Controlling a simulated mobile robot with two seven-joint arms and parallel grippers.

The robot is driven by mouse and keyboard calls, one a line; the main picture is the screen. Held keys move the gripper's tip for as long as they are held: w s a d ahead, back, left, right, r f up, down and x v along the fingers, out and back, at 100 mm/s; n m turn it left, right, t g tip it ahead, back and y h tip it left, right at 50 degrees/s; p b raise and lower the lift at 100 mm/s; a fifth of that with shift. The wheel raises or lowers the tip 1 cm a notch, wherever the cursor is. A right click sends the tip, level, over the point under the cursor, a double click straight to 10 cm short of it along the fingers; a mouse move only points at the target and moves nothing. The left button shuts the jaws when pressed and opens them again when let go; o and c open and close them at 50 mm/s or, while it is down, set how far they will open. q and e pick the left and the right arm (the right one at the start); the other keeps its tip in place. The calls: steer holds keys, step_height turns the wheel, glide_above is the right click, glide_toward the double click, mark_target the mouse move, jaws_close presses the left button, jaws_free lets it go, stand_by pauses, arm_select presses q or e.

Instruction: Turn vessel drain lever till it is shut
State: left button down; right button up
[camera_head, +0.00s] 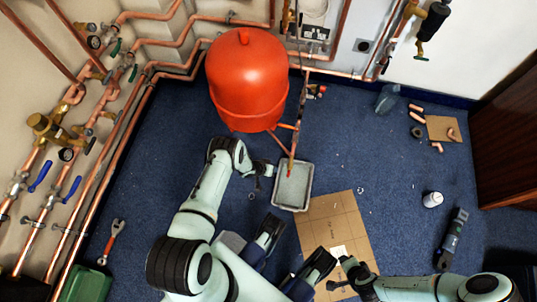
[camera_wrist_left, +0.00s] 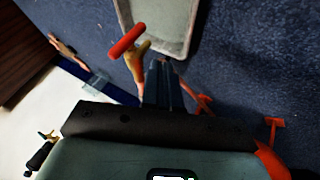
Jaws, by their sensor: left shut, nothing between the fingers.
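The red vessel (camera_head: 248,82) stands on legs on the blue floor. Its drain valve has a small red lever (camera_head: 290,170), above the grey tray's left part. In the left wrist view the red lever (camera_wrist_left: 127,41) lies slanted across the top of the brass valve body (camera_wrist_left: 138,62). My left gripper (camera_head: 267,170) is left of the lever in the head view. Its shut, empty fingers (camera_wrist_left: 163,75) are close beside the brass valve in the wrist view; whether they touch is unclear. My right gripper (camera_head: 350,272) is low in the head view, away from the vessel; its fingers are unclear.
The grey tray (camera_head: 277,193) sits on the floor under the drain. A cardboard sheet (camera_head: 355,215) lies to its right. Copper pipes with blue-handled valves (camera_head: 40,176) run along the left wall. The vessel's red legs (camera_wrist_left: 272,130) stand near my left gripper.

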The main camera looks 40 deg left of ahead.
mark_target(289, 174)
arm_select(q)
steer(key=d, duration=0.1)
steer(key=w+d, duration=0.2)
steer(key=shift+w+d+f+p, duration=0.15)
steer(key=shift+d+f+p, duration=0.1)
steer(key=shift+d+p, duration=0.1)
arm_select(e)
steer(key=shift+r, duration=0.15)
arm_select(q)
steer(key=shift+d+r+y, duration=0.1)
steer(key=shift+y, duration=0.2)
arm_select(e)
steer(key=shift+w+d+r, duration=0.1)
steer(key=shift+w+d, duration=0.05)
steer(key=shift+d, duration=0.45)
